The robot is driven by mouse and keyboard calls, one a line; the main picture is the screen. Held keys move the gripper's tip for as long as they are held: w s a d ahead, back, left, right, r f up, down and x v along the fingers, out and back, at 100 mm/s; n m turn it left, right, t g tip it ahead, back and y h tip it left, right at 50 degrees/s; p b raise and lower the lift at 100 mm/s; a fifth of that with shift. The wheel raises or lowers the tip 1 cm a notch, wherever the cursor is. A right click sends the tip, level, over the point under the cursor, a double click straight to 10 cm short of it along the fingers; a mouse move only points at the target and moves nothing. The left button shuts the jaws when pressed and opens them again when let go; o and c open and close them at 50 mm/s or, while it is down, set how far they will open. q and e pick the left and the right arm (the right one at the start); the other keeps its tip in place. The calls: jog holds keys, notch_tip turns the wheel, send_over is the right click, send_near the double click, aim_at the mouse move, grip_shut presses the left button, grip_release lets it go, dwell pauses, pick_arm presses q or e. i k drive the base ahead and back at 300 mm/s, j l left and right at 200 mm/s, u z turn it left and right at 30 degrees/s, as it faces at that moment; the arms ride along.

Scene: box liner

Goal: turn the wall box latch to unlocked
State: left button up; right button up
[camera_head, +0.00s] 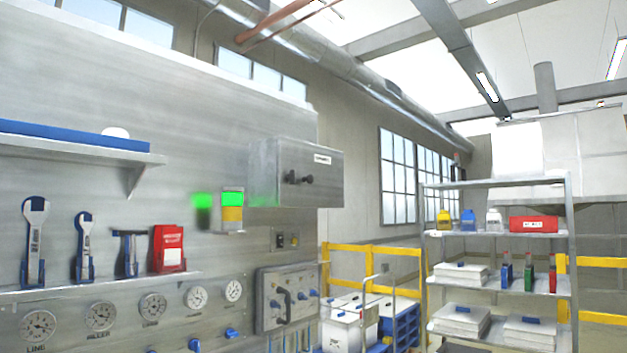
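The grey metal wall box (264,170) is mounted on the metal wall panel, right of the middle of the panel. Its door faces right and carries a small white label (322,159). A dark latch handle (298,178) sits on the door below and left of the label. The latch appears roughly level, but it is too small to read its locked or unlocked mark. The door looks shut. Neither of my grippers is in view, and nothing touches the box.
A green-lit signal lamp (232,204) stands left of the box. A lower panel with handles (287,298), gauges (153,306) and a tool shelf (100,284) share the wall. A stocked shelving rack (499,240) and yellow railings (346,250) stand right. Space before the box door looks clear.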

aim_at(291, 176)
jog(key=i+l+u, duration=0.25)
jog(key=i+l, duration=0.25)
jog(key=l, duration=0.15)
jog(key=i+l+u, duration=0.15)
jog(key=l, duration=0.2)
jog(key=i+l+u, duration=0.15)
jog(key=l, duration=0.25)
jog(key=i, duration=0.1)
